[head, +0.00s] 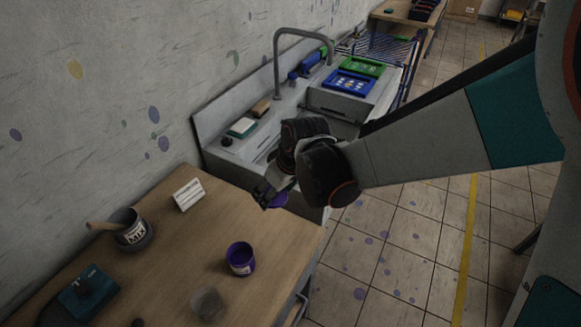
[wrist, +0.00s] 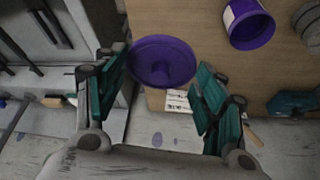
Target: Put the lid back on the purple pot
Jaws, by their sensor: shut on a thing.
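The purple pot (head: 240,258) stands upright on the wooden table, with a white label on its side; its opening is uncovered. It also shows at the top right of the wrist view (wrist: 248,24). My gripper (head: 268,192) is above the far right edge of the table, behind and to the right of the pot in the head view. It is shut on the round purple lid (wrist: 163,62), which sits between the teal fingers. The lid also shows small and partly hidden in the head view (head: 278,201). The lid and the pot are apart.
A grey MIX pot (head: 132,231) with a wooden handle sticking out, a white card (head: 188,194), a clear cup (head: 207,304) and a dark teal object (head: 88,292) stand on the table (head: 180,255). A sink counter with a tall tap (head: 278,65) lies behind.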

